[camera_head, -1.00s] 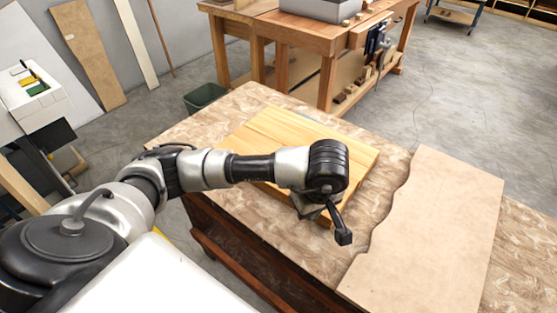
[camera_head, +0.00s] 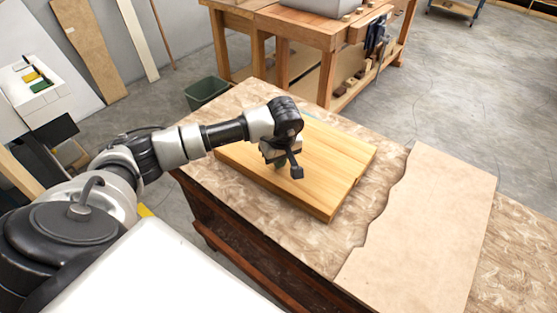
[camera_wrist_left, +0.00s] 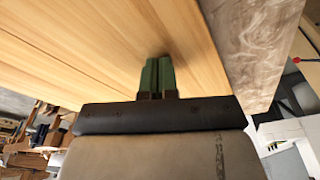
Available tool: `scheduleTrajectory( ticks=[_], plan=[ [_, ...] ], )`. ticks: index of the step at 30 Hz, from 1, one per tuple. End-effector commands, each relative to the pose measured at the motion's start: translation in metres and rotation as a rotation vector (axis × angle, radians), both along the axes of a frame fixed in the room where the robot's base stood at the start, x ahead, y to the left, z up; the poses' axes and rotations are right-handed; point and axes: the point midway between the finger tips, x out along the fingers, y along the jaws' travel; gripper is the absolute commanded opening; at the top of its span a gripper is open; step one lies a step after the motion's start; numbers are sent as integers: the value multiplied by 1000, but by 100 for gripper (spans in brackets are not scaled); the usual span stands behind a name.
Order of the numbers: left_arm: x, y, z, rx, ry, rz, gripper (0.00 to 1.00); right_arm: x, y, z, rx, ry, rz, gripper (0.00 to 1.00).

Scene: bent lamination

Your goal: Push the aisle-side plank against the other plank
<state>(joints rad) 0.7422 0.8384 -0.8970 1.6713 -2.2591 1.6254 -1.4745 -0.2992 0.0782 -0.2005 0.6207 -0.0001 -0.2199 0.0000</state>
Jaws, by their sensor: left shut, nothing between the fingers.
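The light-wood planks (camera_head: 335,165) lie side by side as a flat panel on the mottled table. Seams between them show in the left wrist view (camera_wrist_left: 60,45). I cannot tell whether a gap remains between the near, aisle-side plank (camera_head: 300,198) and its neighbour. My left gripper (camera_head: 281,163) points down over the left-middle part of the panel, near its front side. In the left wrist view its green fingers (camera_wrist_left: 157,76) are together and empty, close to the wood. Contact cannot be told. My right gripper is out of view.
The mottled table (camera_head: 330,252) has bare room in front of the panel and to its right. A pale wavy-edged board (camera_head: 430,230) lies on the right. A workbench (camera_head: 290,25) and a green bin (camera_head: 206,92) stand behind.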

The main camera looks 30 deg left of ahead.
Motion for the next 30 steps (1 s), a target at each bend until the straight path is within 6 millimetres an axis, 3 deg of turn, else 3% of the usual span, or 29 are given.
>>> scheduleTrajectory(
  ticks=[1,23,30],
  plan=[
    [-2,-1,-8,1,9,0,0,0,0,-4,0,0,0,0],
    [-11,-14,-12,-6,21,-5,0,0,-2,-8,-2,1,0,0],
    [-10,-14,4,-5,19,-6,0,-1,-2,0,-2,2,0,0]
  ],
)
